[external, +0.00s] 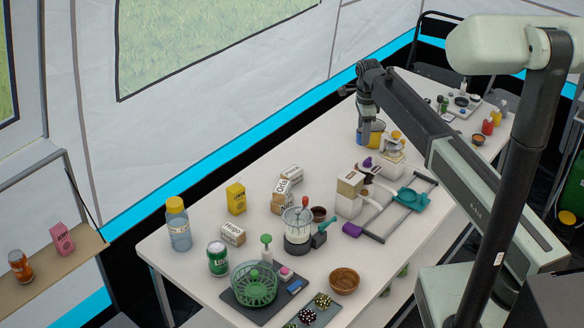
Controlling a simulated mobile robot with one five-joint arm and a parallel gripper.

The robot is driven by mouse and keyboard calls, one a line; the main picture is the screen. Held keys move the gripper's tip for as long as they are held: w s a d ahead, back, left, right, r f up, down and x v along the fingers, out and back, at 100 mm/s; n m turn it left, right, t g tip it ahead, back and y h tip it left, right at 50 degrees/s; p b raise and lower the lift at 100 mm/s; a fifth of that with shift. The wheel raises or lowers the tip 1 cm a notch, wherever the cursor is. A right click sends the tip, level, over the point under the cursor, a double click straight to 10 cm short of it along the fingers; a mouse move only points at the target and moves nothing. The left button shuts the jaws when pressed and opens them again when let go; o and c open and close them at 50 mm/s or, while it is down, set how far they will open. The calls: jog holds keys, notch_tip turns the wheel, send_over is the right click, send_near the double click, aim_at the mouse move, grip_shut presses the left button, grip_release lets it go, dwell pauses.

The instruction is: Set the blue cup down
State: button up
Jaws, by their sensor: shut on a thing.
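My gripper (367,117) points down over the far part of the white table, at the end of my dark arm. It is shut on the blue cup (359,136), which shows only as a small blue patch below the fingers. A yellow container (376,134) is right beside the cup and partly overlaps it in this view. The fingers are small here, and I cannot tell whether the cup's base touches the table.
A white appliance (391,148) stands just right of the cup. The long table (330,137) has a bare strip left of it. Boxes (236,198), a blender (298,230), a green basket (254,287) and a wooden bowl (344,281) crowd the near end.

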aim_at(355, 161)
jog(key=w+f+b, duration=0.1)
jog(key=f+b, duration=0.2)
jog(key=w+a+f+b, duration=0.1)
jog(key=f+b, duration=0.3)
jog(key=w+f+b, duration=0.1)
jog(key=f+b, duration=0.2)
jog(key=shift+a+f, duration=0.15)
jog(key=shift+f, duration=0.05)
jog(key=shift+r, duration=0.25)
jog(key=shift+f, duration=0.1)
jog(key=o, duration=0.9)
jog(key=shift+f, duration=0.1)
jog(key=o, duration=0.4)
jog(key=shift+o, duration=0.2)
